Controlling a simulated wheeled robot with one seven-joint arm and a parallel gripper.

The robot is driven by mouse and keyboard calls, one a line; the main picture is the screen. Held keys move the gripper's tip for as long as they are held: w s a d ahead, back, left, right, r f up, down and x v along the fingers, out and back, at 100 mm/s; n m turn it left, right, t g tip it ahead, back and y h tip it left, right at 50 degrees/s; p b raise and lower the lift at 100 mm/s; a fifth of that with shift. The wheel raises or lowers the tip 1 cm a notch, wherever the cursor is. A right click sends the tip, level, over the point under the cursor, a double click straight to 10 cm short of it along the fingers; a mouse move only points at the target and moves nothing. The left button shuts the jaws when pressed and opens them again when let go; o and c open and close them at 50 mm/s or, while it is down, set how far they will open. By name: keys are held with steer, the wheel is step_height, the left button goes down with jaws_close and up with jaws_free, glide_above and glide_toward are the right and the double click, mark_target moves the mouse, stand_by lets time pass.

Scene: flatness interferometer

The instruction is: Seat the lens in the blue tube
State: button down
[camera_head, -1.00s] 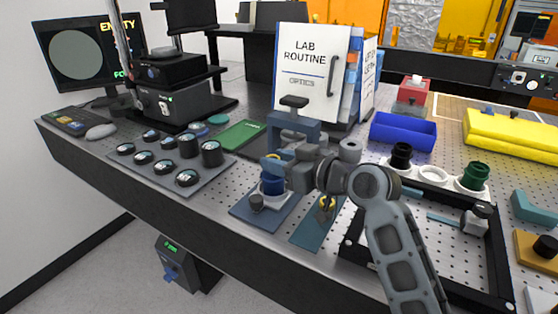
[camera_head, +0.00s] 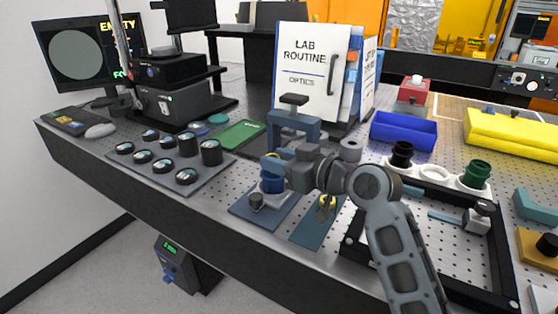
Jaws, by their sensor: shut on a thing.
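The dark blue tube (camera_head: 271,185) stands upright in a pale ring on a blue base plate (camera_head: 244,209), near the front edge of the bench. My gripper (camera_head: 273,167) is right above the tube's mouth, with its fingers partly covering the tube's upper part. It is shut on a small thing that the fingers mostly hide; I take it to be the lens. A little yellowish edge shows at the fingers. Whether the lens touches the tube or is inside it cannot be told.
A blue clamp frame (camera_head: 294,122) stands just behind my gripper. A tray of several round optics (camera_head: 203,187) lies to the left. A teal plate (camera_head: 312,232) with a yellow-marked piece is to the right, beside a black frame (camera_head: 497,262).

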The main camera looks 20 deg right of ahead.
steer(key=shift+f, duration=1)
steer(key=c, duration=1)
jaws_free()
steer(key=o, duration=0.3)
steer(key=shift+r, duration=0.3)
step_height(320, 180, up, 5)
steer(key=p, duration=0.3)
steer(key=shift+f, duration=0.1)
steer(key=s+d+r, duration=0.2)
steer(key=d, duration=0.1)
steer(key=s+d+r+p, duration=0.1)
steer(key=s+d+r, duration=0.1)
steer(key=d+r, duration=0.1)
steer(key=s+d+r+p, duration=0.1)
steer(key=s+d+r, duration=0.1)
steer(key=d, duration=0.2)
steer(key=shift+r, duration=0.3)
